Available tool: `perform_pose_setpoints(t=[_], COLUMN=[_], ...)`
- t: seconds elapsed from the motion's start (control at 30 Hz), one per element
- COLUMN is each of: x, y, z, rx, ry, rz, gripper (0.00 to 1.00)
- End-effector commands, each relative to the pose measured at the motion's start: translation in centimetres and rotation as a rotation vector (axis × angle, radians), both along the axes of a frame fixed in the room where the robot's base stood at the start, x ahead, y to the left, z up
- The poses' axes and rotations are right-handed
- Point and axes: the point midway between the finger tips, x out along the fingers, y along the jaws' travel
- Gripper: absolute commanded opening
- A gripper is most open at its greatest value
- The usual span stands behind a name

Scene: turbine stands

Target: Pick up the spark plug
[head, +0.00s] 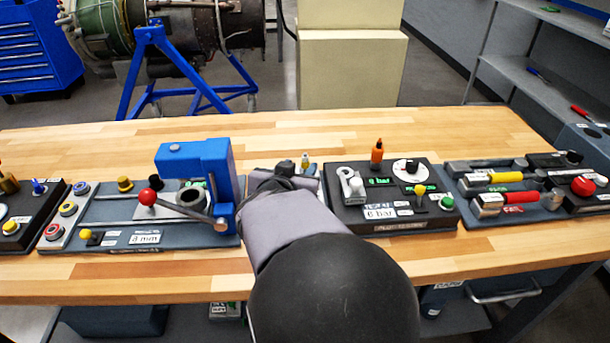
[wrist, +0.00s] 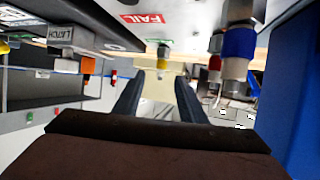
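My gripper (wrist: 159,85) shows in the wrist view with its two dark fingers apart and nothing between them. In the head view my arm hides most of it, right of the blue press (head: 205,162). A small upright piece with a yellow band (head: 305,162) stands just beyond my wrist; a yellow-banded piece (wrist: 163,62) lies beyond the fingertips in the upside-down wrist view. Metal pieces with a blue band (wrist: 238,42) and a red band (wrist: 214,62) are nearer, right of the fingers. I cannot tell which piece is the spark plug.
The tester box (head: 395,190) with an orange-topped piece (head: 377,152) stands right of my arm. Tool panels (head: 515,185) lie farther right. A red FAIL label (wrist: 142,18) is near the fingers in the wrist view. The wooden table (head: 300,120) is clear at the back.

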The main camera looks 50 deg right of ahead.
Motion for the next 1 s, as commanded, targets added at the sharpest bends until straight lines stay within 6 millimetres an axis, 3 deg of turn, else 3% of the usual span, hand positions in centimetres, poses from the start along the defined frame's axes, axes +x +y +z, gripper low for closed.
perform_pose_setpoints(t=[0.57, 1.0], x=[1.0, 3.1], y=[-1.9, -5.7], z=[-0.9, -2.6], rx=[0.001, 0.001], ry=[-0.002, -0.001], rz=[-0.003, -0.003], gripper=[0.38, 0.38])
